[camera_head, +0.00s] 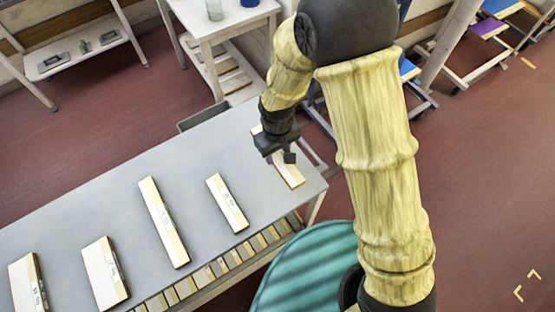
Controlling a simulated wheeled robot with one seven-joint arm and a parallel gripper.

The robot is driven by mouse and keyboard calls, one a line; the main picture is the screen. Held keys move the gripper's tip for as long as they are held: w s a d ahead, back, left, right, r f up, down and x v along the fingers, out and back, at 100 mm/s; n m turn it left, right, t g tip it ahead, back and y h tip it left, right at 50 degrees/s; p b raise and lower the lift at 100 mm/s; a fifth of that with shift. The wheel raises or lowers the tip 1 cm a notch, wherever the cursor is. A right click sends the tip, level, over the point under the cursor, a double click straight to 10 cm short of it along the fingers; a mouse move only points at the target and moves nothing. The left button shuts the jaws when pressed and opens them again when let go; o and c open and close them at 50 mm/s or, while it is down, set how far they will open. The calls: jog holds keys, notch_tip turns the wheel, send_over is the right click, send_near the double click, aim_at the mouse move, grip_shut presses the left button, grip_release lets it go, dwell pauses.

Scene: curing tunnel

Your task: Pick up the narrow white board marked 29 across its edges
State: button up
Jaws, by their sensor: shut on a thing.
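My gripper (279,153) is at the far right end of the grey table, over a narrow pale board (290,174). It is shut on this board across its long edges. The arm and gripper hide part of the board's middle, and one end shows beyond the gripper. I cannot read any number on it. The board looks to be at or just above the table top; I cannot tell whether it touches.
Several other pale boards lie apart on the grey table (130,165): a short narrow one (222,199), a long one (157,214), and two wider ones (100,265) (20,280) at left. A white table (225,22) with jars stands behind.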

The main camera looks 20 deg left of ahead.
jog(key=shift+s+r, duration=0.1)
jog(key=shift+r, duration=1.1)
